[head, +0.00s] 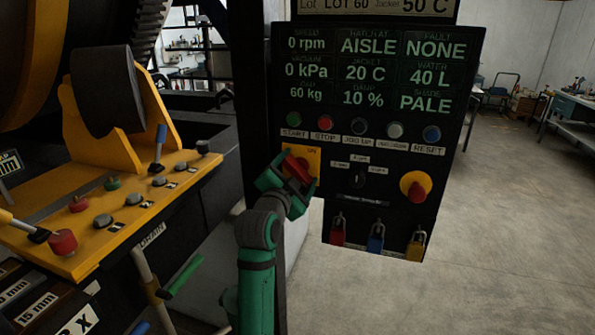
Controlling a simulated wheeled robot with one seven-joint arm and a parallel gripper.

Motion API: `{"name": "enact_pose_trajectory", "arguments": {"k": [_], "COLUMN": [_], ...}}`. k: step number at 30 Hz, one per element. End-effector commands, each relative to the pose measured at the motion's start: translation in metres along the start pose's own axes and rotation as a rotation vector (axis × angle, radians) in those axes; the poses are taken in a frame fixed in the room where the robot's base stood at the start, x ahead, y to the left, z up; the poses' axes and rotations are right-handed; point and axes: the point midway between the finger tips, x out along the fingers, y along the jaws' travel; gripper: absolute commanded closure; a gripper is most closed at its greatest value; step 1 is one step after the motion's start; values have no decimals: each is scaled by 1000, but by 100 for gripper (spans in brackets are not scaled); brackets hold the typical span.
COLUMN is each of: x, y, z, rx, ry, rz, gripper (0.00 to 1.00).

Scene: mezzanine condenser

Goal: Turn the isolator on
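The isolator is a red rotary handle (297,167) on a yellow plate (314,158) at the left of the black control panel (262,110). The handle lies on a slant, its upper end to the left. Small lettering at the plate's upper right seems to read ON. My green gripper (289,176) is at the handle, with its fingers at the handle's lower left side. The fingers and the hand cover part of the handle and plate. I cannot tell whether the fingers are closed on it.
A row of push buttons (360,130) sits above the isolator. A black selector (357,178) and a red emergency knob (416,188) are to its right. Several padlocks (376,238) hang below. A yellow lever console (120,215) stands at left. Floor at right is open.

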Motion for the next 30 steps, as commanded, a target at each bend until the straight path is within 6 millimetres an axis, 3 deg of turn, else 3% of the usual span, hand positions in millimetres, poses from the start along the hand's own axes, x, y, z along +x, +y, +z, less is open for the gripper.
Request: {"name": "enact_pose_trajectory", "arguments": {"k": [3,14,30], "x": [0,0,0], "y": [0,0,-2], "z": [0,0,1], "rx": [0,-55,-490], "ry": [0,0,0], "rz": [0,0,1], "gripper": [44,44,44]}}
